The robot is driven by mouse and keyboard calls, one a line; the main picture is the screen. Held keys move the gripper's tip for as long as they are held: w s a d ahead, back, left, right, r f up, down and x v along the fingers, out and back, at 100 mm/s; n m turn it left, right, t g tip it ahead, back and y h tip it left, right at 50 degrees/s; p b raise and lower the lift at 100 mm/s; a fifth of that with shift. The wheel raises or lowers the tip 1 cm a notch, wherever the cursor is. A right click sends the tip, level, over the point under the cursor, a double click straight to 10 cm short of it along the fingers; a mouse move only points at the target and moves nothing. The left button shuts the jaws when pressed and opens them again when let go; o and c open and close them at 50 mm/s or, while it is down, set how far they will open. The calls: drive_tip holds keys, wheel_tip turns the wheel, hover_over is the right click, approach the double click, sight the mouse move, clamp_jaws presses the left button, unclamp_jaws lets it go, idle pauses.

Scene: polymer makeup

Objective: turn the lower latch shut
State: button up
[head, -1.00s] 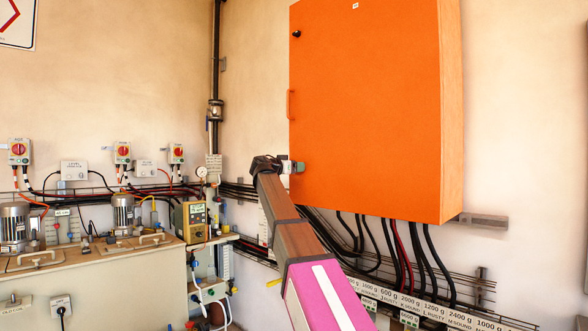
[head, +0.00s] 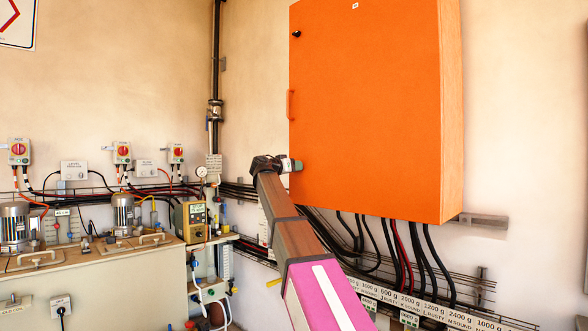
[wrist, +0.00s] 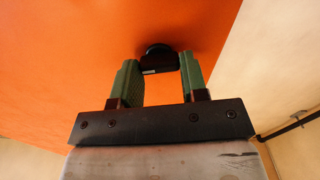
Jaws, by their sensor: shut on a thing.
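The orange cabinet (head: 365,110) hangs on the wall, its door closed against the frame. The lower latch (wrist: 158,58) is a small black knob with a bar, seen in the wrist view between the two green fingers of my gripper (wrist: 160,72). The fingers are shut on the bar, which spans the gap between them. In the head view my gripper (head: 294,165) is at the door's lower left edge and hides the lower latch. The upper latch (head: 296,34) is a small black knob near the door's top left.
An orange handle (head: 290,104) sits on the door's left edge above my gripper. Black cables (head: 400,255) hang below the cabinet. A vertical pipe (head: 215,110) and a bench with motors (head: 123,212) stand to the left.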

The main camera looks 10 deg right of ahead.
drive_tip(key=shift+w+a+f+n, duration=0.1)
drive_tip(key=shift+n, duration=3.8)
drive_tip(key=shift+w+f+n, duration=0.1)
drive_tip(key=shift+n, duration=3.8)
drive_tip(key=o, duration=0.9)
drive_tip(key=shift+s+a, duration=0.1)
